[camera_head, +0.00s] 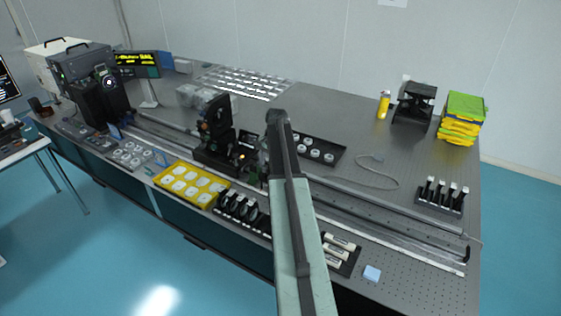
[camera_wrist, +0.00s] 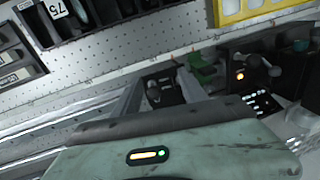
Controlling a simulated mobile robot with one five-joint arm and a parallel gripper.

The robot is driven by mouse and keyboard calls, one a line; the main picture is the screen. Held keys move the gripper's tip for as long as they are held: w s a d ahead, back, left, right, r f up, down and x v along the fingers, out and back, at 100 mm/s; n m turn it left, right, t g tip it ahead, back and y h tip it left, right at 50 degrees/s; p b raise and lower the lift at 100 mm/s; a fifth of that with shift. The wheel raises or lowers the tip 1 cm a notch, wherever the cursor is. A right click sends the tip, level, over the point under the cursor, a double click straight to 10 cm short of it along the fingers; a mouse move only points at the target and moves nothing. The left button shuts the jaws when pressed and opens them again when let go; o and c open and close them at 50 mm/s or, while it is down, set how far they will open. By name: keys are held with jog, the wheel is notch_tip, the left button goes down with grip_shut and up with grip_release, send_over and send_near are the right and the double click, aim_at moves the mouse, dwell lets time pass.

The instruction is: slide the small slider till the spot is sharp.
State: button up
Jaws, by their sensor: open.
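A black optical assembly (camera_head: 213,130) stands upright on the long rail, left of my arm in the head view. A small lit orange spot (camera_head: 242,157) shows low on its right part; an orange light (camera_wrist: 240,76) also shows in the wrist view. A small dark carriage with a round hole (camera_wrist: 160,88) sits by the rail in the wrist view, beside a green part (camera_wrist: 201,70). I cannot tell which part is the small slider. My arm covers the rail's middle in the head view.
The rail (camera_head: 390,225) runs on to the right. A yellow tray (camera_head: 192,185) and a black holder (camera_head: 240,210) line the table's front edge. A black tray with white rings (camera_head: 318,150) lies behind the rail. The table (camera_head: 330,105) is clear at the back middle.

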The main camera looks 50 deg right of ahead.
jog(key=s+d+m, duration=0.2)
jog(key=d, duration=0.4)
jog(key=f+b, duration=0.2)
jog(key=w+f+b, duration=0.1)
jog(key=f+b, duration=0.1)
jog(key=b, duration=0.1)
jog(key=f+b, duration=0.2)
jog(key=f, duration=0.1)
jog(key=shift+w+a+b, duration=0.25)
jog(key=shift+w+b, duration=0.1)
jog(key=shift+b, duration=0.05)
jog(key=shift+r, duration=0.1)
jog(key=shift+c, duration=0.3)
grip_shut()
